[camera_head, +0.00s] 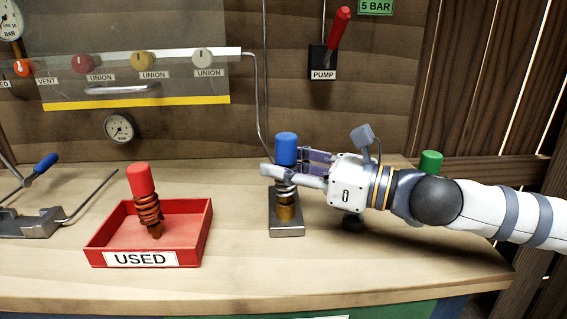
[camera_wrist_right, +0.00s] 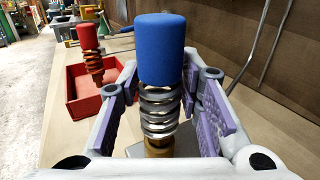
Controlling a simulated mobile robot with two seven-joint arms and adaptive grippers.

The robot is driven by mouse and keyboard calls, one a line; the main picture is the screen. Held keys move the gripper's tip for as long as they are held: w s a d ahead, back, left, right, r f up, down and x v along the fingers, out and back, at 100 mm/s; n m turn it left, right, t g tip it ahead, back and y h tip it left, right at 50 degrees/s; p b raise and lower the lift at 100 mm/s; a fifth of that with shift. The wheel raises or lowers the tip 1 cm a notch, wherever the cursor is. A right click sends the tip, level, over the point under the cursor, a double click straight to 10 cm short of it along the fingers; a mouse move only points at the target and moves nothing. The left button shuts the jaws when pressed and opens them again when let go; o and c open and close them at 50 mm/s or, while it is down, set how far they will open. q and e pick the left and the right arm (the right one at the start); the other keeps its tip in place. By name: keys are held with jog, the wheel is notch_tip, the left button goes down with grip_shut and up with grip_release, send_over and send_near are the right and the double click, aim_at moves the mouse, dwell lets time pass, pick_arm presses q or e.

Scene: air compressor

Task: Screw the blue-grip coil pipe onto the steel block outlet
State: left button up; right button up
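The blue-grip coil pipe (camera_head: 286,150) stands upright over the brass outlet (camera_head: 286,213) of the steel block (camera_head: 287,230) on the bench. Its silver coil (camera_wrist_right: 159,110) and blue grip (camera_wrist_right: 160,48) show in the right wrist view. The coil's lower end meets the brass piece (camera_wrist_right: 158,147); whether it is threaded on, I cannot tell. My right gripper (camera_head: 290,166) reaches in from the right at the coil's height. In the wrist view its purple-padded fingers stand on either side of the coil, with gaps, so it looks open. My left gripper is not in view.
A red tray (camera_head: 105,236) marked USED holds a red-grip rusty coil (camera_head: 145,200), left of the block. A green-topped piece (camera_head: 431,161) stands behind my right arm. A metal clamp-like fixture with a blue handle (camera_head: 45,164) is at far left. A thin pipe (camera_head: 257,105) runs down the wall behind.

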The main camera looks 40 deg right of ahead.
jog(key=shift+o, duration=1.2)
jog(key=shift+r, duration=0.1)
jog(key=shift+s, duration=0.1)
jog(key=shift+s+d, duration=0.25)
jog(key=shift+s, duration=0.05)
jog(key=v, duration=1.1)
